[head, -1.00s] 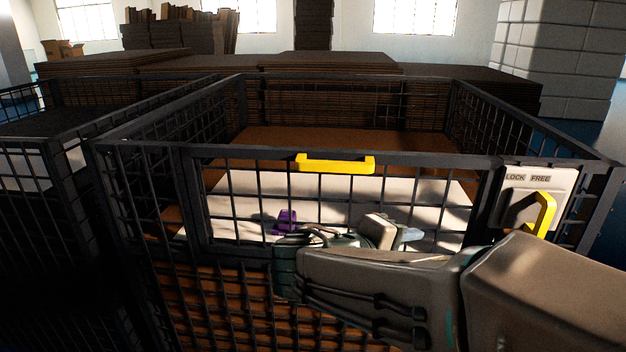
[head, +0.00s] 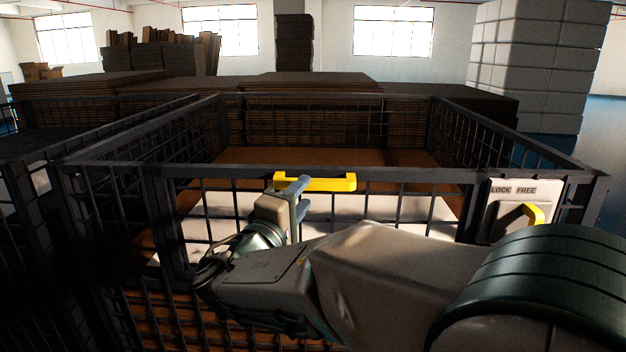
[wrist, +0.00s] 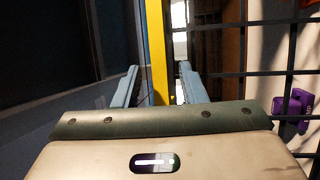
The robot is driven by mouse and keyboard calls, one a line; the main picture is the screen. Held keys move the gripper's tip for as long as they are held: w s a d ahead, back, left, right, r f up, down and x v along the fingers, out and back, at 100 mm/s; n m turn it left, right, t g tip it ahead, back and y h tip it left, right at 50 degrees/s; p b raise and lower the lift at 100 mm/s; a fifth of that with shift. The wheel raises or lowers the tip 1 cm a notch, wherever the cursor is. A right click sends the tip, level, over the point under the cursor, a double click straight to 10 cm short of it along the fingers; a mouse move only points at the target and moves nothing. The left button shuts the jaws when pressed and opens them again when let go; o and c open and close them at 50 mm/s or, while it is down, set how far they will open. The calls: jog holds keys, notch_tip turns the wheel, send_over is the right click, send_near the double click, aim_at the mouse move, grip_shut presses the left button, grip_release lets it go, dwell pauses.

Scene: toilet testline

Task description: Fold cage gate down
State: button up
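The cage gate (head: 400,187) is the front mesh panel of a dark wire cage and stands upright. Its yellow handle (head: 335,182) is on the top rail. My gripper (head: 299,184) is at the left part of this handle in the head view. In the wrist view, the yellow handle (wrist: 157,50) runs between the two blue-grey fingers of my gripper (wrist: 158,85), with gaps on both sides. The gripper is open. At the right, a latch plate (head: 500,212) reads LOCK and FREE. Its yellow lever (head: 535,214) is below the word FREE.
A white sheet (head: 400,210) lies inside the cage. A purple thing (wrist: 290,112) shows behind mesh in the wrist view. Another dark cage (head: 45,145) stands at the left. Stacks of flat boards (head: 320,82) and a white block pillar (head: 540,65) are behind.

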aim_at(313, 185)
jog(key=x, duration=0.5)
jog(key=shift+p, duration=0.35)
grip_shut()
jog(key=shift+s+f, duration=0.1)
